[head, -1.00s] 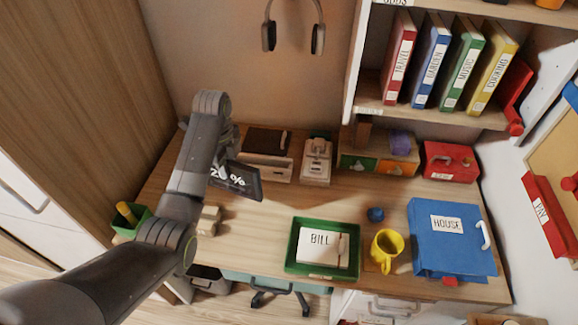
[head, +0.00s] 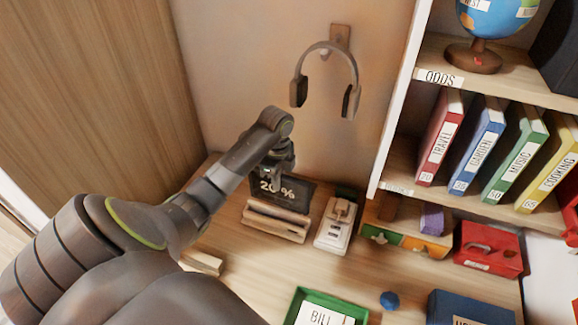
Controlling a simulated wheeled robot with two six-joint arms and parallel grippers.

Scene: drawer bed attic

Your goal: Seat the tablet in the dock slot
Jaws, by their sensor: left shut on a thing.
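The tablet (head: 293,193), a dark slab with "20 %" on its screen, stands tilted back at the wooden dock (head: 275,222) near the back wall. Its lower edge is hidden behind the dock's front ledge, so I cannot tell whether it is in the slot or just above it. My left gripper (head: 281,170) is shut on the tablet at its upper edge; the arm and gripper hide part of that edge. My right gripper is not in view.
A white charger block (head: 335,232) stands close to the right of the dock. Headphones (head: 325,80) hang on the wall above. An organiser (head: 405,238), red box (head: 489,248), green tray (head: 300,303) and blue ball (head: 389,300) are farther right. A small wooden block (head: 203,262) lies left.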

